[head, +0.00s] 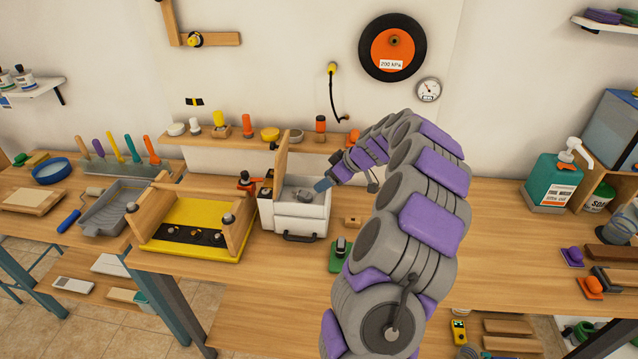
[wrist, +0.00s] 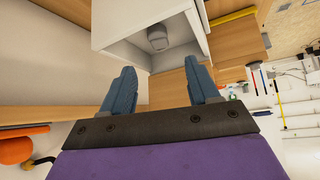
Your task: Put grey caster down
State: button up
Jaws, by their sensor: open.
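A grey caster (head: 304,194) sits inside an open white box (head: 300,222) with a raised wooden lid (head: 283,160). In the wrist view the caster (wrist: 157,38) shows as a small rounded grey piece against the inside of the white box (wrist: 125,22). My gripper (head: 322,185) is at the right rim of the box in the head view. In the wrist view its two blue fingers (wrist: 161,80) are wide apart with nothing between them. The caster lies beyond the fingertips, apart from them.
A yellow tray with wooden sides (head: 190,225) stands left of the box. A green-based piece with a dark upright knob (head: 341,252) and a small wooden block (head: 352,222) are at the right. A wooden shelf (head: 235,144) runs behind.

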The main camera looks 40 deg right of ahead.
jog(key=s+a+r+g+y, duration=0.1)
jog(key=s+a+r+g, duration=0.15)
jog(key=a, duration=0.85)
jog(key=s+a+r+g, duration=0.1)
jog(key=s+a+r, duration=0.15)
jog(key=a, duration=0.85)
jog(key=s+a+r+g+y, duration=0.15)
jog(key=a+r, duration=0.25)
jog(key=a, duration=0.7)
jog(key=s+a+g+h, duration=0.2)
jog(key=s+a, duration=0.5)
jog(key=s, duration=0.4)
jog(key=s+f+m+g+h, duration=0.1)
jog(key=s+f+m, duration=0.1)
jog(key=s, duration=0.7)
jog(key=s+f+m+g+h, duration=0.1)
jog(key=s+f+m+h, duration=0.1)
jog(key=s, duration=0.7)
